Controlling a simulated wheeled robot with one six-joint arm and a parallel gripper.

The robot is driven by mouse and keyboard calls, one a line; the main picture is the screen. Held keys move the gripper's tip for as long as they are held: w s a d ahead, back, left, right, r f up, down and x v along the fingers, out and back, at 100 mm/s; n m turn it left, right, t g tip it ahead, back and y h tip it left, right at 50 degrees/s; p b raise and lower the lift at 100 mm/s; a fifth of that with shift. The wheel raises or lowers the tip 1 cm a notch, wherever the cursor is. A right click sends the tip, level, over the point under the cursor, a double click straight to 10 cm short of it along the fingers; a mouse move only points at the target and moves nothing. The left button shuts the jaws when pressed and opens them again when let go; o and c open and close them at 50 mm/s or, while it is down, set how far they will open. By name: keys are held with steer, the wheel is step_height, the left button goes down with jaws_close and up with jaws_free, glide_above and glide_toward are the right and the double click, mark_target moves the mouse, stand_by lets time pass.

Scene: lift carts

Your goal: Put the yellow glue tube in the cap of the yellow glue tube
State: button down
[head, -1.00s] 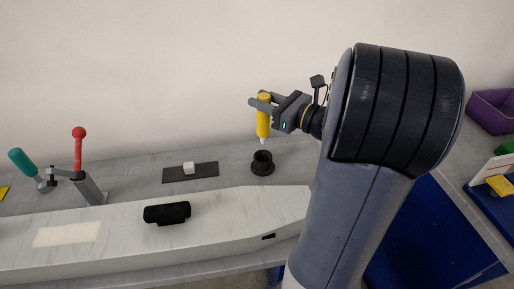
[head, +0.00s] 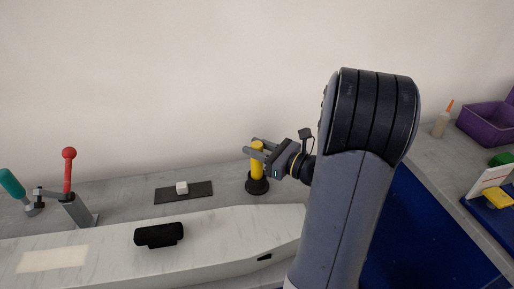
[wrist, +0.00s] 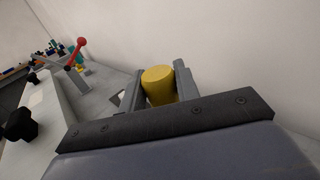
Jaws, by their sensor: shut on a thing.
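The yellow glue tube (head: 257,171) stands upright at the back of the bench in the head view. Its lower end is in or right at the black round cap (head: 257,187); how deep it sits I cannot tell. My gripper (head: 261,151) comes from the right and is shut on the upper part of the tube. In the wrist view, the round end of the tube (wrist: 159,84) shows between the two fingers, and the cap is hidden.
A dark strip with a white cube (head: 182,188) lies left of the cap. A black part (head: 159,234) rests on the pale beam in front. A red-knobbed clamp (head: 69,175) stands further left. A purple bin (head: 487,124) and a pale bottle (head: 441,123) are on the right bench.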

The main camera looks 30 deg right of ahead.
steer(key=c, duration=1.1)
jaws_free()
steer(key=shift+f, duration=0.1)
steer(key=shift+o, duration=0.2)
steer(key=shift+r, duration=0.25)
steer(key=v, duration=1.2)
